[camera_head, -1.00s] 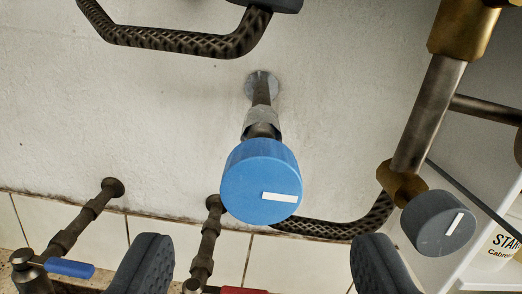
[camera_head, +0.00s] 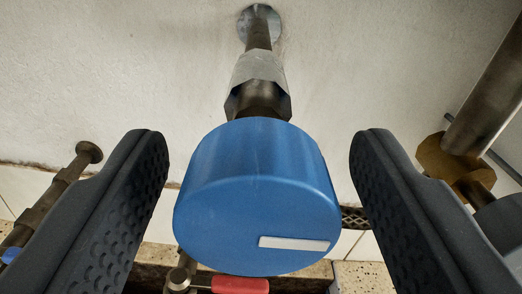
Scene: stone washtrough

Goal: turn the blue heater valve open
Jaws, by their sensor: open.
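The blue heater valve (camera_head: 258,195) is a large round knob in the middle of the view, on a metal stem that runs to the wall. A white mark (camera_head: 294,243) on its face lies almost level, toward the lower right. My gripper (camera_head: 258,150) is open, with one dark padded finger on each side of the knob. A gap shows between each finger and the knob, so neither appears to touch it. The knob hides part of the pipework behind and below it.
A brass fitting with a grey knob (camera_head: 500,222) is at the right edge. A red lever (camera_head: 240,285) shows below the blue knob. A pipe (camera_head: 50,205) with a blue lever (camera_head: 11,255) is at the left. The pale wall (camera_head: 150,60) above is bare.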

